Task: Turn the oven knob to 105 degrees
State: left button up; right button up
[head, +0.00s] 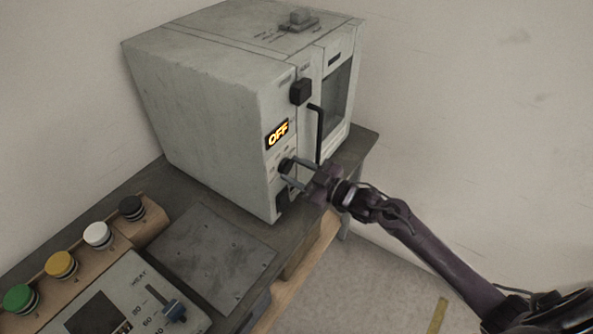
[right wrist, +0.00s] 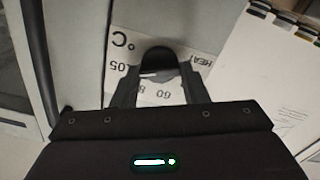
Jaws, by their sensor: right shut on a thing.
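The oven (head: 200,105) is a worn white box on the bench, with a lit orange OFF display (head: 277,134) on its front panel. The oven knob (head: 286,165) is dark and round, below that display. My right gripper (head: 293,172) reaches it from the right, one finger on each side. In the right wrist view, the fingers are shut on the dark knob (right wrist: 158,61). A white dial plate (right wrist: 127,52) behind it shows °C, a partly covered number ending in 05, and 60. The knob's pointer cannot be read clearly. My left gripper is not in view.
A black door handle (head: 317,135) stands out to the right of the knob, close to my right gripper. A black square switch (head: 300,91) is above.

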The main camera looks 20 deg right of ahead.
jog(key=o, duration=1)
jog(key=shift+f, duration=0.1)
jog(key=b+v, duration=0.2)
jog(key=v, duration=0.5)
jog(key=shift+s+d, duration=0.25)
jog(key=shift+s, duration=0.1)
